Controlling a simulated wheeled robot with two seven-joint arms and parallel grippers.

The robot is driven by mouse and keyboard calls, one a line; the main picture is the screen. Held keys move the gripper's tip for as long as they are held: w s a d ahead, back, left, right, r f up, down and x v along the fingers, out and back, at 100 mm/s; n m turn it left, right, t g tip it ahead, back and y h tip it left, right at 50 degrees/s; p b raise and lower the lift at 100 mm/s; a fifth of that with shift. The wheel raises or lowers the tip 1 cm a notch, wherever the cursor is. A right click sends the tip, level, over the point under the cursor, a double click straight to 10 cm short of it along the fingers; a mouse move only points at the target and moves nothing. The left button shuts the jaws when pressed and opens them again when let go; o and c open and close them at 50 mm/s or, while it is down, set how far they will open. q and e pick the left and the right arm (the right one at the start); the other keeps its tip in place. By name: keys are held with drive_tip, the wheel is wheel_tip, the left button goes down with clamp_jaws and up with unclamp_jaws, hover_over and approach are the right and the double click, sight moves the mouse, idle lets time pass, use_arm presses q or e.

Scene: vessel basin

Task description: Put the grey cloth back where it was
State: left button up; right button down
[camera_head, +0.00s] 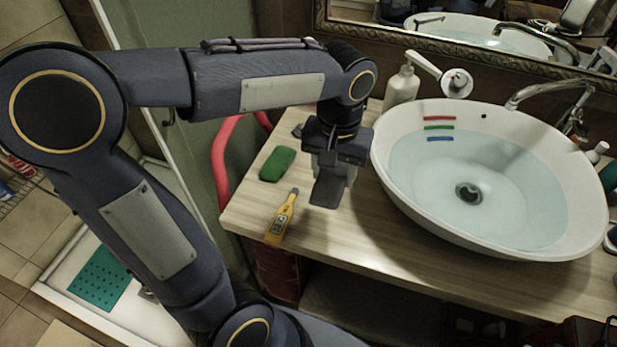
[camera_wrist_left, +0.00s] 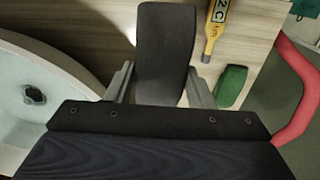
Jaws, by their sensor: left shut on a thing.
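My left gripper (camera_head: 333,168) points down over the wooden counter, left of the basin. It is shut on the grey cloth (camera_head: 328,191), a dark folded strip that sticks out from between the fingers. In the left wrist view the cloth (camera_wrist_left: 165,45) lies between the two fingers of the left gripper (camera_wrist_left: 158,88), its free end pointing away. Whether the cloth touches the counter is hard to tell. My right gripper is not in view.
A white basin (camera_head: 405,199) with water stands right of the gripper. A green sponge (camera_head: 278,163) and a yellow thermometer (camera_head: 282,217) lie on the counter (camera_head: 350,245) to the left. A white pump bottle (camera_head: 402,88) stands behind. A red curved rail (camera_head: 219,160) borders the left.

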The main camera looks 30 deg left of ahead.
use_arm(q)
drive_tip(key=w+a+f, duration=0.2)
drive_tip(key=w, duration=0.1)
drive_tip(key=w+a+f+p, duration=0.1)
drive_tip(key=w+a+f, duration=0.4)
drive_tip(key=w+f, duration=0.1)
drive_tip(key=shift+w+a+f+p, duration=0.15)
drive_tip(key=shift+w+a+p, duration=0.2)
drive_tip(key=shift+a+p, duration=0.05)
drive_tip(key=shift+w+a+f, duration=0.25)
drive_tip(key=shift+w+f, duration=0.05)
drive_tip(key=shift+f, duration=0.2)
drive_tip(key=f, duration=0.3)
drive_tip(key=shift+w+a+f, duration=0.1)
drive_tip(key=shift+w+f, duration=0.1)
drive_tip(key=shift+f, duration=0.05)
drive_tip(key=shift+f, duration=0.25)
drive_tip(key=o, duration=0.9)
drive_tip(key=shift+r, duration=0.1)
